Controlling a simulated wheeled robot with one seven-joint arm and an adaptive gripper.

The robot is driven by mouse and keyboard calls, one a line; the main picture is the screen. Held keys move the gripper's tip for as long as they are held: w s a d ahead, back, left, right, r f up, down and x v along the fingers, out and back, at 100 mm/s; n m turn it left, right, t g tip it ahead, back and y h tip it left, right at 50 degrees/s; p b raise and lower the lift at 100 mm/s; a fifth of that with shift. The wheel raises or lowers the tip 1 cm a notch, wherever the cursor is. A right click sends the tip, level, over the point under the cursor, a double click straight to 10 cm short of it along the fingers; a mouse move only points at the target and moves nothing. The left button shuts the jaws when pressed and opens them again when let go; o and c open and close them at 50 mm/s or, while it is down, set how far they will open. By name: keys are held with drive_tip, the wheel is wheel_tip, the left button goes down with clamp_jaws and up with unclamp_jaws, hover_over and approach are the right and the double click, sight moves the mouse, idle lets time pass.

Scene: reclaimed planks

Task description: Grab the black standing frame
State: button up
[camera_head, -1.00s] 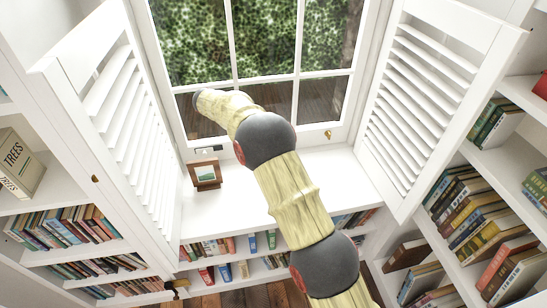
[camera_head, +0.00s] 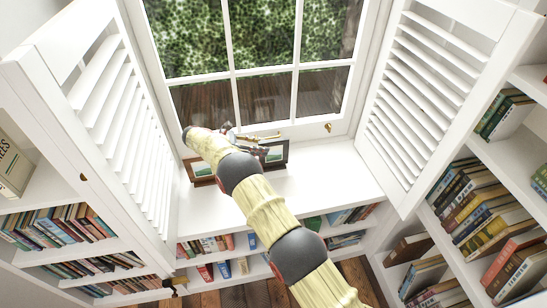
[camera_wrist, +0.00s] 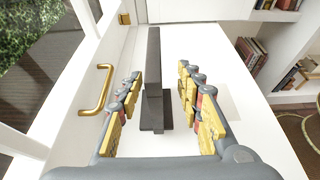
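The black standing frame (camera_head: 279,153) is upright on the white window seat, partly hidden by my arm and gripper in the head view. In the wrist view the frame (camera_wrist: 153,82) appears nearly edge-on as a dark upright strip with a flat foot. My gripper (camera_wrist: 160,74) is open, its yellow-padded fingers on either side of the frame. White gaps show between the frame and both fingers, so neither appears to touch it. My gripper also shows near the frame in the head view (camera_head: 248,138), small and partly blurred.
A brown picture frame (camera_head: 203,170) stands to the left on the white seat (camera_head: 330,178). The window rail with a brass handle (camera_wrist: 97,90) is close on the left in the wrist view. Louvred shutters (camera_head: 415,95) and bookshelves flank the seat; its right part is clear.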

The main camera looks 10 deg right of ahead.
sight(275, 147)
drive_tip(key=x, duration=0.2)
drive_tip(key=b+x, duration=0.1)
drive_tip(key=x, duration=0.1)
drive_tip(key=b+x, duration=0.1)
drive_tip(key=x, duration=0.1)
drive_tip(key=shift+w+a+f, duration=0.1)
drive_tip(key=shift+w+f, duration=0.05)
drive_tip(key=shift+w, duration=0.25)
drive_tip(key=shift+d+f, duration=0.1)
drive_tip(key=shift+d, duration=0.4)
drive_tip(key=shift+c, duration=0.6)
drive_tip(key=c, duration=0.8)
clamp_jaws()
